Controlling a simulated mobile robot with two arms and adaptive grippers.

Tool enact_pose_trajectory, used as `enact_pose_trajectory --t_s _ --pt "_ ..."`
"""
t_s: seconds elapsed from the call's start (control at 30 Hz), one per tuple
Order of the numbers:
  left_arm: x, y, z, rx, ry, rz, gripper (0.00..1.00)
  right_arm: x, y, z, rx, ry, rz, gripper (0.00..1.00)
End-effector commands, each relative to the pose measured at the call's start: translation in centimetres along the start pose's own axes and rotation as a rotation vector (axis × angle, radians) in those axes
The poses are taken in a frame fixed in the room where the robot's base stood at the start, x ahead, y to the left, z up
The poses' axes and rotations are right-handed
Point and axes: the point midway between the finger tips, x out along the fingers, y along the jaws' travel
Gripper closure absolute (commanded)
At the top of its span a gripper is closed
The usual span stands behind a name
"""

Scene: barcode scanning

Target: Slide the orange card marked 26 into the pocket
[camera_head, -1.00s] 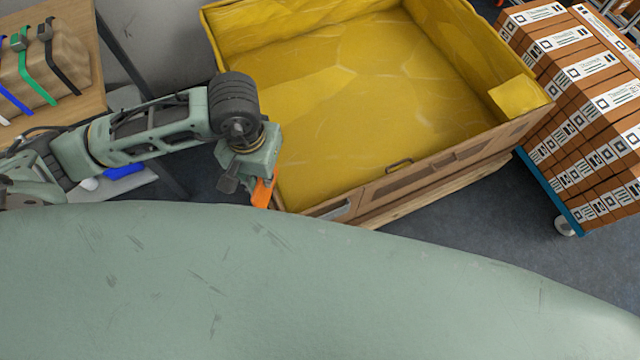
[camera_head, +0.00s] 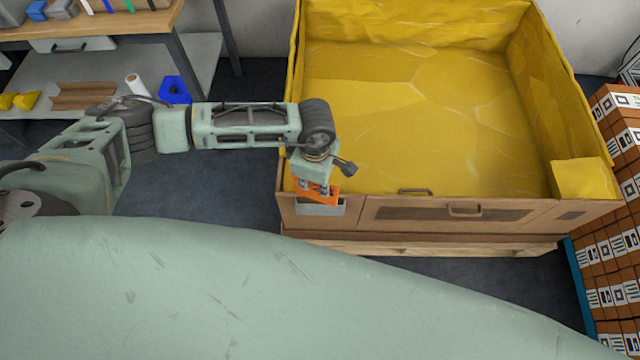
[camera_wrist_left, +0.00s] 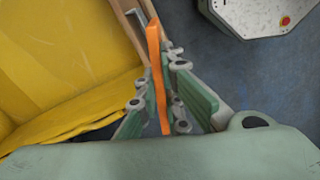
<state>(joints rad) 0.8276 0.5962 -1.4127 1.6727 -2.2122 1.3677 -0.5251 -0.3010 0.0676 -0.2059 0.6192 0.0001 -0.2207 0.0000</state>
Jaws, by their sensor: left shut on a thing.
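My left gripper (camera_head: 316,184) is shut on the orange card (camera_head: 317,192). It holds the card at the front wall of the yellow-lined box, close to the pocket (camera_head: 321,208), a pale plate on the wall's left end. In the left wrist view the card (camera_wrist_left: 154,50) stands edge-on between the green fingers of the gripper (camera_wrist_left: 165,95). Its far end is beside a metal edge of the pocket (camera_wrist_left: 139,17). I cannot tell whether the card touches the pocket. The number on the card cannot be read. My right gripper is not in view.
The open box (camera_head: 460,235) has brown walls, a yellow lining and front handles, and stands on a wooden pallet (camera_head: 420,249). Stacked brown cartons (camera_head: 615,215) stand at the right. A workbench (camera_head: 110,25) with a lower shelf (camera_head: 205,60) is at the back left.

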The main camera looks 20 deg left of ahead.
Motion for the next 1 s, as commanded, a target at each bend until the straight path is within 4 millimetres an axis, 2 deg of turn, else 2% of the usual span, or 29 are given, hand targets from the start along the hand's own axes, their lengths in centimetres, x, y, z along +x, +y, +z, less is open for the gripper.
enact_pose_trajectory --t_s 0.03,0.1,0.3,0.53,1.0 --pt "1.3 0.8 0.1 -0.080 0.002 0.002 1.00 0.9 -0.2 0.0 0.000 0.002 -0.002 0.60" --pt "2.1 1.7 0.1 -0.182 0.002 0.003 1.00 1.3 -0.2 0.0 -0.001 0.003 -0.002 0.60" --pt "3.2 2.7 0.0 -0.324 -0.001 0.001 1.00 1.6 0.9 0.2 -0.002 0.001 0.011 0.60" --pt "3.9 2.7 0.0 -0.332 0.000 -0.001 1.00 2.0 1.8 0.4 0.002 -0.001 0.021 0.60" --pt "7.1 2.6 0.0 -0.329 0.000 -0.001 1.00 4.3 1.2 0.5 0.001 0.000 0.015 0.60"
